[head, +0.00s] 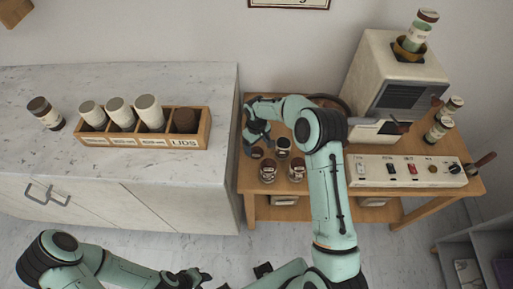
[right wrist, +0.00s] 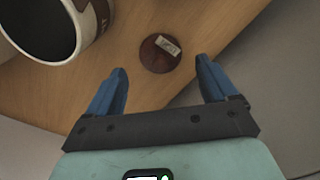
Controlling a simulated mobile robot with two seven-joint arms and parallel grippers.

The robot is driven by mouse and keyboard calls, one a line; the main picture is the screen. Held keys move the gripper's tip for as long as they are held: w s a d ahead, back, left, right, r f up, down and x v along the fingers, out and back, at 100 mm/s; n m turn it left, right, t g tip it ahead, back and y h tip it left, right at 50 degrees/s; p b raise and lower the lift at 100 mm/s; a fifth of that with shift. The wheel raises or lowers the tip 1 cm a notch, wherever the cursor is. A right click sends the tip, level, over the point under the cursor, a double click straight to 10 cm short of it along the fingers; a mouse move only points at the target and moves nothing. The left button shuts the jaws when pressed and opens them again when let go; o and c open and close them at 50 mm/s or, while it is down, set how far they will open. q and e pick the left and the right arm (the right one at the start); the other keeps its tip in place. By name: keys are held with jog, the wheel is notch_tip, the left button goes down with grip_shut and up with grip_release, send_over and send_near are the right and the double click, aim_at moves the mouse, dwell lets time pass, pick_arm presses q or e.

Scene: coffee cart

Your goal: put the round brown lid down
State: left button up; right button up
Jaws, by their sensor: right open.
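The round brown lid (right wrist: 160,53) lies flat on the wooden table, with a small pale label on top. In the head view the lid (head: 257,153) is a small dark disc near the table's left edge. My right gripper (right wrist: 160,67) is open, its blue fingers apart on either side of the near part of the lid, holding nothing. In the head view the right gripper (head: 256,138) is just behind the lid. My left gripper (head: 192,278) is low in the picture, away from the table; its fingers are too small to read.
An open cup with a dark inside (right wrist: 50,25) stands left of the lid. Jars (head: 268,172) and (head: 297,171) another jar stand near the table's front edge. A wooden lid box with cups (head: 160,142) is on the marble counter (head: 200,80). A coffee machine (head: 385,70) stands right.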

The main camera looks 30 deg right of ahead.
aim_at(257, 148)
notch_tip(257, 148, up, 9)
jog(key=shift+f, duration=0.15)
jog(key=shift+s, duration=0.1)
dwell(0.5)
